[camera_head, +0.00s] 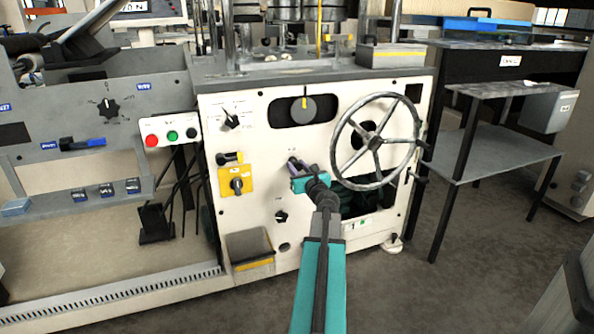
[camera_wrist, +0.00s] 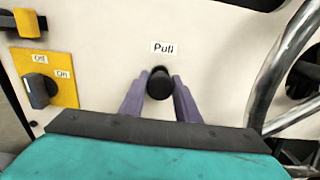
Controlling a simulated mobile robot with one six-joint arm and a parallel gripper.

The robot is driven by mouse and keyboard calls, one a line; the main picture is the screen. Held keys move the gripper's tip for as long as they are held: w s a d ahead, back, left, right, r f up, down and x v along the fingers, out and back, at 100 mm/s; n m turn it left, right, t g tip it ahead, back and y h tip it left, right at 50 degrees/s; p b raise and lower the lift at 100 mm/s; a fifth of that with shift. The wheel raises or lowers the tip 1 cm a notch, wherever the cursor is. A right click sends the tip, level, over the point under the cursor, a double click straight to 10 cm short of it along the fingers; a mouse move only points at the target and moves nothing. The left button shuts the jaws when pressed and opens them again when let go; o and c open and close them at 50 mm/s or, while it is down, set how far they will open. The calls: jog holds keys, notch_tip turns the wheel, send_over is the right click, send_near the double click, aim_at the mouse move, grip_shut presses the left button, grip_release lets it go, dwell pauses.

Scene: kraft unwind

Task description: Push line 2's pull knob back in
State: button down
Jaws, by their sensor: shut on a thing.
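The pull knob is a round black knob (camera_wrist: 159,84) on the cream machine panel, below a white label reading "Pull" (camera_wrist: 164,47) in the wrist view. My gripper (camera_wrist: 160,98) has its two purple fingers on either side of the knob, closed on it. In the head view my gripper (camera_head: 313,172) reaches the front panel left of the large handwheel, and it hides most of the knob there. How far the knob stands out from the panel is hard to tell.
A spoked metal handwheel (camera_head: 376,142) stands close to the right of my gripper. A yellow switch plate (camera_head: 236,182) is to the left. Open floor (camera_head: 420,285) lies at right.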

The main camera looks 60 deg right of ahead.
jog(key=shift+x, duration=0.75)
jog(key=shift+w+r, duration=0.1)
jog(key=c, duration=1.4)
grip_release()
jog(key=shift+o, duration=0.2)
jog(key=p+v, duration=0.4)
jog(key=v, duration=0.7)
jog(key=shift+s+a+p, duration=0.2)
jog(key=shift+s+p, duration=0.05)
jog(key=shift+p, duration=0.05)
jog(key=shift+p+v, duration=1.1)
jog(key=shift+p, duration=1.95)
